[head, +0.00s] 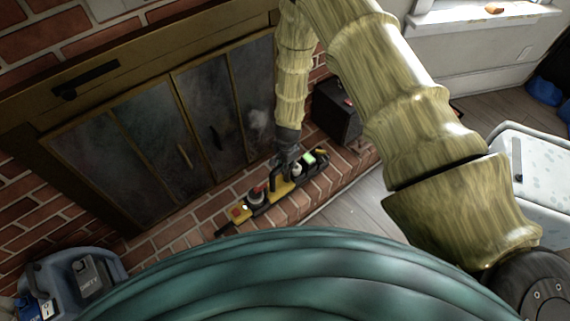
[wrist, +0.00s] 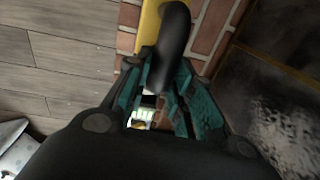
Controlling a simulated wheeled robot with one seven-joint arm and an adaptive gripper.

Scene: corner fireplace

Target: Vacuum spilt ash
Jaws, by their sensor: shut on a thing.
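A long yellow and black handheld tool (head: 240,213), apparently the vacuum, lies along the brick hearth in front of the glass fireplace doors. It has a red part, a pale cylinder and a green patch along its length. My gripper (head: 287,158) comes down on it from above, near its middle. In the wrist view, the fingers (wrist: 172,100) are shut around its curved black handle (wrist: 174,40), with part of the yellow body (wrist: 149,25) beyond. I cannot tell whether the tool is lifted off the bricks. No spilt ash is clearly visible.
The fireplace doors (head: 150,160) are closed, with whitish smudges on the glass. A dark box (head: 336,110) stands on the hearth (head: 345,180) to the right. A blue-grey machine (head: 72,282) is at lower left. A white speckled container (head: 545,205) stands at right on the wooden floor.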

